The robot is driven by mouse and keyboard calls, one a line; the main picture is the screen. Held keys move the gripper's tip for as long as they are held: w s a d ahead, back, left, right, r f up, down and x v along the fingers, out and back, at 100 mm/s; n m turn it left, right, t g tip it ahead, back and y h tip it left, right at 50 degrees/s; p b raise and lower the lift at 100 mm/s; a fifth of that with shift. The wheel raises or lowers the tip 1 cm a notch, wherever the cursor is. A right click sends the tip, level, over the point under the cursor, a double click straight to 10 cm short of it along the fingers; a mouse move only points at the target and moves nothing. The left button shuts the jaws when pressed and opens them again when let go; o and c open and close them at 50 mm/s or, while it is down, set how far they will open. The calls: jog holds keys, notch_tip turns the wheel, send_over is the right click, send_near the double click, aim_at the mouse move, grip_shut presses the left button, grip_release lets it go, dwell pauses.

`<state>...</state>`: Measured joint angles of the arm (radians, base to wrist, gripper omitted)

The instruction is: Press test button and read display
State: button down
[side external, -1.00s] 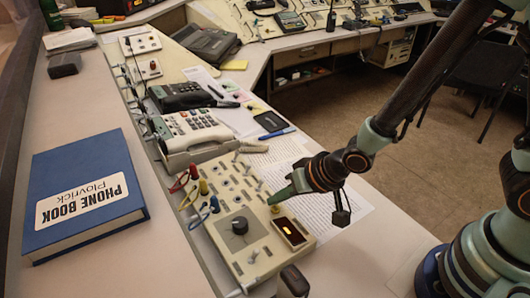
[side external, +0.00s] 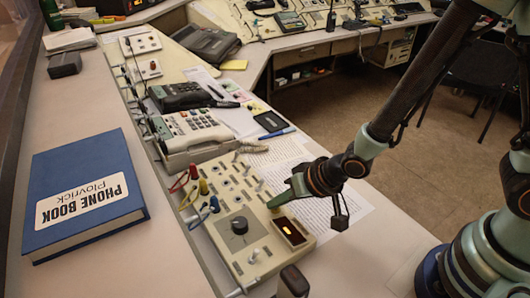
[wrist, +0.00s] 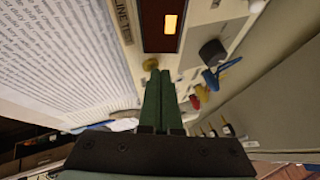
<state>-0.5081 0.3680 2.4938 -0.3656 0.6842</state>
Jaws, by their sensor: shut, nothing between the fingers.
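The beige test panel (side external: 262,262) lies on the desk with a small dark display (side external: 291,232) that has one lit orange block. In the wrist view the display (wrist: 161,25) shows the same orange block, with no readable digits. A yellowish round button (wrist: 150,64) sits just below the display in the wrist view. My gripper (side external: 271,204) is shut and empty, its green fingers pointing down at the panel. In the wrist view my fingertips (wrist: 159,73) are right beside the button. I cannot tell whether they touch it. In the side view the tips hide the button.
A dark knob (side external: 239,226) and coloured plugs with cables (side external: 204,188) stand on the panel. A white telephone (side external: 192,132) is behind it. Printed sheets (side external: 335,212) lie to its right, and a blue phone book (side external: 80,190) to the left.

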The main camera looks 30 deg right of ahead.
aim_at(278, 211)
jog(key=shift+f, duration=0.15)
dwell(0.5)
jog(key=shift+r, duration=0.8)
jog(key=shift+r, duration=2.5)
